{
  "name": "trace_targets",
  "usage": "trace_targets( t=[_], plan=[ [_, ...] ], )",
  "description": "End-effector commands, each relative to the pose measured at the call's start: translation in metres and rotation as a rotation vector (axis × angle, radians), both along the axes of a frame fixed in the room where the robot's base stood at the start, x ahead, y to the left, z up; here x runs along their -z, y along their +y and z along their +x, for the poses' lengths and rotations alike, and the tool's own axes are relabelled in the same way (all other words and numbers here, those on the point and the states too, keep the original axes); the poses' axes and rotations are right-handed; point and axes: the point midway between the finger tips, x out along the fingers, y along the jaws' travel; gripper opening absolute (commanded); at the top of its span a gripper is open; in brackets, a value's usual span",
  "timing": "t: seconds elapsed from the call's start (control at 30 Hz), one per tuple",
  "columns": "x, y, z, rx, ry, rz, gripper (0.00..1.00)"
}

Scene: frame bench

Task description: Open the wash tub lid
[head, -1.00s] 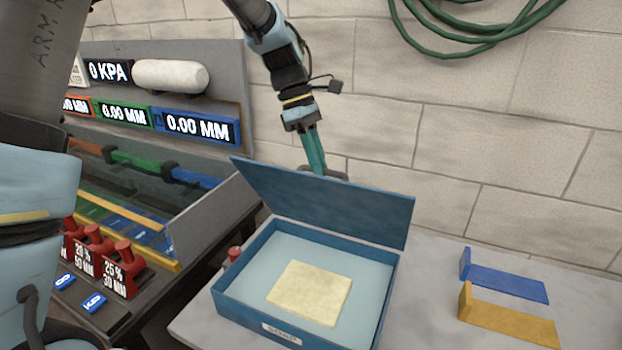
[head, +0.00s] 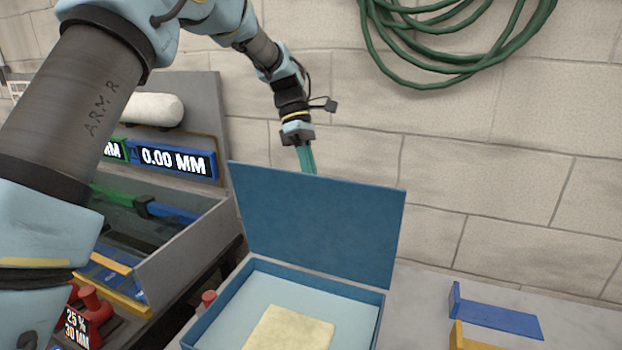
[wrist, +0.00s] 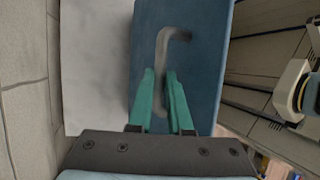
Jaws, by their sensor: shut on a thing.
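The wash tub (head: 218,331) is a blue open box on the bench with pale blue inside. Its lid (head: 318,228) stands steeply raised at the tub's back edge, inner face toward the head camera. My gripper (wrist: 160,80) is shut on the grey bent handle (wrist: 165,48) on the lid's outer face, as the wrist view shows. In the head view my green fingers (head: 306,160) go down behind the lid's top edge, so the tips and handle are hidden there. A pale yellow slab (head: 290,330) lies in the tub.
A stone block wall (head: 440,160) stands close behind, with a coiled green hose (head: 450,45) on it. Blue (head: 497,312) and yellow (head: 478,342) brackets lie at right. A grey rig with a display (head: 172,160) and red knobs (head: 92,303) stands at left.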

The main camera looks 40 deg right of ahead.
Motion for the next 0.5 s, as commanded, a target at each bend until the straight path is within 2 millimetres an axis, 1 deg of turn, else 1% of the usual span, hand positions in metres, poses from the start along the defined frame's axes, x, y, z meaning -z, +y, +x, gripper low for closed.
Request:
trace_targets(
  t=[0.03, 0.13, 0.17, 0.2, 0.4, 0.43, 0.5],
  plan=[
    [0.0051, 0.0014, 0.0009, -0.001, -0.001, 0.006, 0.0],
    [0.0052, 0.0015, 0.0008, -0.001, 0.0, 0.006, 0.0],
    [0.0053, 0.0016, 0.0009, -0.002, 0.0, 0.007, 0.18],
    [0.0051, 0.0015, 0.0007, -0.001, 0.0, 0.006, 0.23],
    [0.0029, 0.001, 0.0003, -0.001, 0.0, 0.003, 0.45],
    [0.0026, 0.0009, 0.0003, -0.001, 0.0, 0.003, 0.47],
    [0.0022, 0.0008, 0.0002, 0.0, 0.0, 0.002, 0.47]
  ],
)
